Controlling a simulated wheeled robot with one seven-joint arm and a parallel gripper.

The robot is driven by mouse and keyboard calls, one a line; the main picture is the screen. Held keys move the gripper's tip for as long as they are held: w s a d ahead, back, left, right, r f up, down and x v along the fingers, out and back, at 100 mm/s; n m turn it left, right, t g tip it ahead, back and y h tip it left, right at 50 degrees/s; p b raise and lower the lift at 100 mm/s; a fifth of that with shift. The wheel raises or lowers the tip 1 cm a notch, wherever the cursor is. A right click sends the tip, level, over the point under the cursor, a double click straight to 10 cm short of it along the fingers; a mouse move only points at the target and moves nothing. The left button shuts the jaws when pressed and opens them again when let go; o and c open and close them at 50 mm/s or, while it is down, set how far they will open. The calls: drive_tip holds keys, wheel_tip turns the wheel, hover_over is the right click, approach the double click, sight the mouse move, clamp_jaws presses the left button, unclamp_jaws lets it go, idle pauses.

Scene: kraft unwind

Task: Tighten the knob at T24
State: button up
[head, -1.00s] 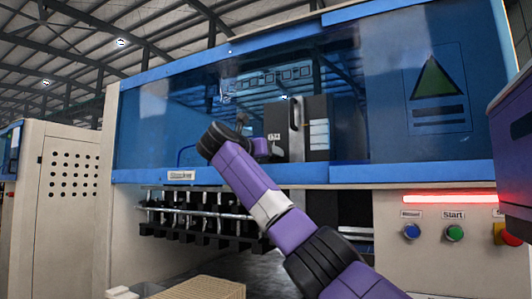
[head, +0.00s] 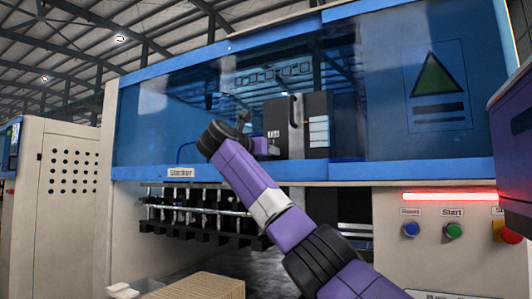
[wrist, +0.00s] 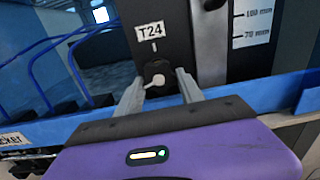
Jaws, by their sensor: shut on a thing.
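The T24 label (wrist: 150,30) is on a dark unit (head: 312,127) behind the blue front of the machine. Below the label, in the wrist view, is a dark knob (wrist: 157,68) with a pale lever-like piece (wrist: 153,82). My gripper (wrist: 160,88) has its two fingers on either side of the knob, shut on it. In the head view my purple arm reaches up to the unit, and the knob itself is hidden there behind my wrist.
Blue cables (wrist: 60,50) curve to the left of the knob in the wrist view. A blue rail (wrist: 270,92) runs just below the unit. A cardboard stack (head: 208,287) is low in front.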

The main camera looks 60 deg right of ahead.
drive_tip(key=shift+w+m+p, duration=0.2)
drive_tip(key=shift+m+p, duration=0.35)
drive_tip(key=shift+m, duration=1.95)
drive_tip(key=o, duration=1.4)
drive_tip(key=shift+a, duration=0.1)
